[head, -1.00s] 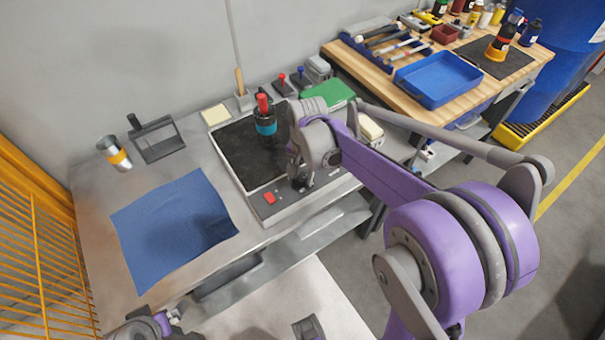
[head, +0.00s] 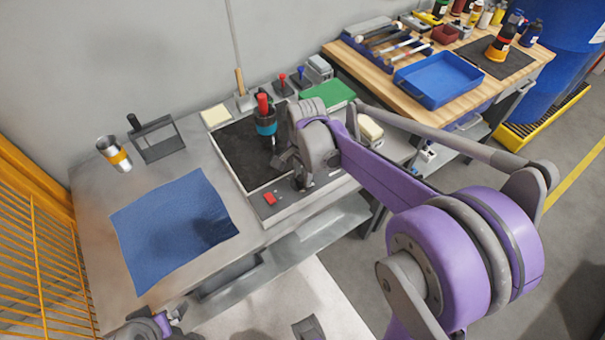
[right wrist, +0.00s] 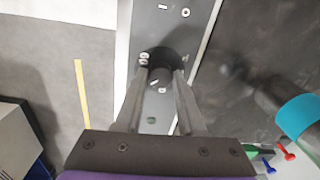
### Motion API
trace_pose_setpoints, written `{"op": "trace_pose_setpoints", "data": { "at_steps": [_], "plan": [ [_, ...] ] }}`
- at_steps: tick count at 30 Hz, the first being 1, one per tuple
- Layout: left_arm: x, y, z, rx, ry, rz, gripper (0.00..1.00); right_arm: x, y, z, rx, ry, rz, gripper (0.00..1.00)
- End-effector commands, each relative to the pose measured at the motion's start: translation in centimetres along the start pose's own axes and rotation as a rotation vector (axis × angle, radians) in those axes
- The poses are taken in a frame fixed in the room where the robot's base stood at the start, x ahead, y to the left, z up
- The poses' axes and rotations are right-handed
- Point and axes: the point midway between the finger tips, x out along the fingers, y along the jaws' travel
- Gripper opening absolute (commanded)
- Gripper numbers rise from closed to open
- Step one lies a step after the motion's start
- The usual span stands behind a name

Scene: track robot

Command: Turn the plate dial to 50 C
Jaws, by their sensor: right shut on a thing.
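The hot plate has a black top (head: 240,158) and a grey front panel with a red switch (head: 270,199). My right gripper (head: 303,183) reaches down to the right part of this panel. In the right wrist view, the dark round dial (right wrist: 164,58) sits between the fingertips of the right gripper (right wrist: 163,76), which is shut on it. The fingers hide part of the dial, and its setting cannot be read. Part of my left gripper (head: 150,326) shows at the bottom left edge, away from the plate; its fingers are unclear.
A blue cloth (head: 175,230), a metal cup (head: 115,155) and a dark-handled holder (head: 155,138) lie left. A green item (head: 327,93) is behind. A wooden bench (head: 390,75) stands right.

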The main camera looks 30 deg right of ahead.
Motion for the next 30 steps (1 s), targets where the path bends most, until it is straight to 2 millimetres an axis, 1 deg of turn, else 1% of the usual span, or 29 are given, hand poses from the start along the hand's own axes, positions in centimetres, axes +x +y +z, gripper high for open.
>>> {"op": "trace_pose_setpoints", "data": {
  "at_steps": [7,8,12,13,20,23,26,30],
  "plan": [
    [0.0,0.0,0.0,0.0,0.0,0.0,1.0,0.0,-0.1,0.0,0.0,0.001,-0.001,0.0],
    [0.0,0.0,0.0,0.0,0.0,0.0,1.0,0.0,-0.1,0.0,0.0,0.001,-0.001,0.4],
    [0.0,0.0,0.0,0.0,0.0,0.0,1.0,0.0,0.0,0.0,-0.001,0.001,-0.001,0.65],
    [0.0,0.0,0.0,0.0,0.0,0.0,1.0,0.0,0.0,0.0,-0.001,0.001,-0.001,0.68],
    [0.0,0.0,0.0,0.0,0.0,0.0,1.0,0.0,0.0,0.0,-0.001,0.0,0.0,0.68],
    [-0.1,0.0,0.0,0.0,0.0,0.0,1.0,-0.3,0.0,0.0,-0.001,0.0,0.0,0.68],
    [-0.2,0.0,-0.1,0.0,0.001,0.0,1.0,-1.4,0.0,0.0,-0.001,0.0,0.0,0.68],
    [-0.5,0.0,-0.3,0.0,0.002,0.0,1.0,-4.1,0.0,0.0,-0.001,0.0,0.0,0.68]
  ]
}}
